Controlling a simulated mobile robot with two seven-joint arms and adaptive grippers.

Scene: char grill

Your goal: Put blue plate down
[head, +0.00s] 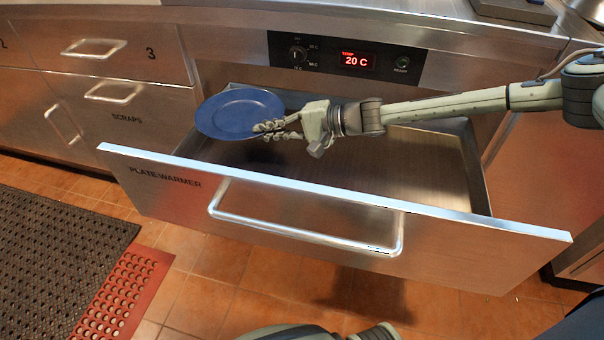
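The blue plate (238,112) is at the left end of the open plate warmer drawer, roughly level. My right gripper (274,129) is at the plate's right edge, with its fingers closed on the rim. The arm comes in from the right above the drawer. I cannot tell whether the plate's underside touches anything in the drawer. The plate warmer drawer (160,172) is pulled out, and its metal floor (400,165) is bare to the right of the plate. My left gripper is not in view.
A control panel (345,60) reading 20 C is above the drawer. The drawer's bar handle (300,238) sticks out in front. Closed drawers with handles (95,47) are at the left. A dark floor mat (55,265) with a red edge lies on the tiles.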

